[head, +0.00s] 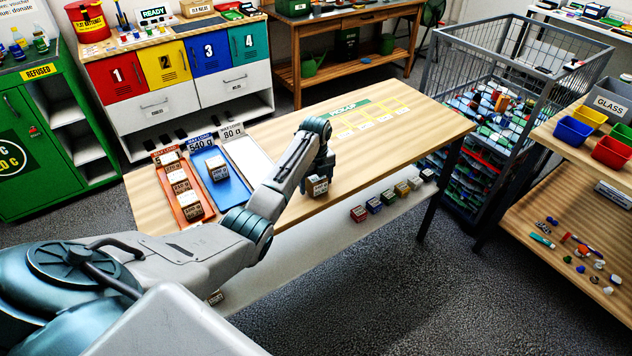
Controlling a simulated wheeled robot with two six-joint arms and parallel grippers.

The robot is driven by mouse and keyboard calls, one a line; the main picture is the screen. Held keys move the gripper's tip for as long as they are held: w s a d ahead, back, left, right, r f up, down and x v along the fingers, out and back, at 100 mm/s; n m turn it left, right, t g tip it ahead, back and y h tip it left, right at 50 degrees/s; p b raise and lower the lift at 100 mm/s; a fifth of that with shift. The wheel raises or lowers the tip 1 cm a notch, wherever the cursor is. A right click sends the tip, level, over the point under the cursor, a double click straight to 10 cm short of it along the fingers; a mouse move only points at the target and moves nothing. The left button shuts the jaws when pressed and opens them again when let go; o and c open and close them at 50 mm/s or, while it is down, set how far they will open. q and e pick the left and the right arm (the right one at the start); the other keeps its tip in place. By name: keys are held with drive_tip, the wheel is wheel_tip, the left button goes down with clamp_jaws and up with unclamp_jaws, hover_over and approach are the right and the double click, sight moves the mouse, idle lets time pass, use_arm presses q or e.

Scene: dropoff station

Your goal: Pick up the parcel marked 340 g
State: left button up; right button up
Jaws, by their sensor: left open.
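My left gripper (320,176) is open and points down near the middle of the wooden table's front edge. A small brown parcel (318,188) with a pale label is right at its fingertips; I cannot tell whether they touch it. The print on its label is too small to read surely. Several similar parcels stand in the orange tray (161,178) at the table's left, and one parcel (217,172) is in the blue tray (231,188). No 340 g mark can be read for certain. My right gripper is not in view.
A white tray (236,147) is partly behind my left arm. The table's back right has a green-signed area with yellow cells (372,117). Several small coloured boxes (375,206) line the shelf below. A wire cage (478,95) stands right of the table (425,125), whose right part is bare.

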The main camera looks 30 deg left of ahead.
use_arm(q)
drive_tip(key=c, duration=1.3)
drive_tip(key=shift+r, duration=0.1)
